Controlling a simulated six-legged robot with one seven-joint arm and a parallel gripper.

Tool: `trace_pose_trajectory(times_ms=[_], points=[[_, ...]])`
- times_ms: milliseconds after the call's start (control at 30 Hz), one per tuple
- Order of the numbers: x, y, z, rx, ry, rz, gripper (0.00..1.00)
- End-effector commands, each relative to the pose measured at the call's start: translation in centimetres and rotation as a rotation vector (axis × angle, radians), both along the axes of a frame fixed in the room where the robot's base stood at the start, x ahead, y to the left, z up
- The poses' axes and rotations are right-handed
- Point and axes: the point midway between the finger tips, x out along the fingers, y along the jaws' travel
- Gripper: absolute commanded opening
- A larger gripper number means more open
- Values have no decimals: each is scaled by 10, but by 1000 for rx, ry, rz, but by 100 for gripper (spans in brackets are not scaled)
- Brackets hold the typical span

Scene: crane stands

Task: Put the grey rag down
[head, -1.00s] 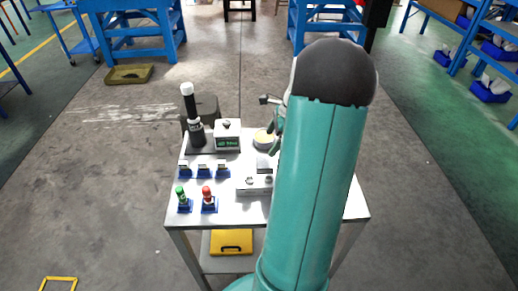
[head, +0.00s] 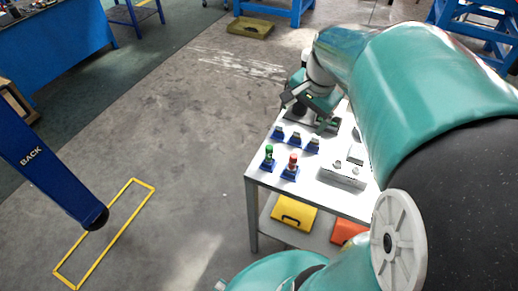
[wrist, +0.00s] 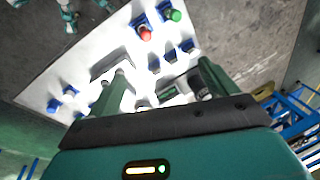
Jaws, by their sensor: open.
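I cannot make out the grey rag in either current view. My gripper (head: 312,103) is over the far left part of the white table (head: 268,174). In the wrist view its two fingers (wrist: 160,70) are spread apart with no rag between them. The table top (wrist: 100,47) lies below them. Part of the far side of the table is hidden by my arm in the head view.
Green-topped (head: 268,156) and red-topped (head: 291,165) pieces stand in blue holders near the table's left edge, with several small blue holders behind. A yellow case (head: 294,213) lies on the lower shelf.

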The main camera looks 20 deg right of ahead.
Motion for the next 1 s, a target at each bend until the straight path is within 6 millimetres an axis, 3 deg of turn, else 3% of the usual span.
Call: trace_pose_trajectory(times_ms=[33,200,500,700,1000], points=[[-5,20,8,-36,-18,90,85],[-26,73,23,-156,-72,388,85],[-75,142,34,-351,-185,882,85],[-92,159,33,-419,-229,1046,85],[-93,160,33,-424,-230,1061,85]])
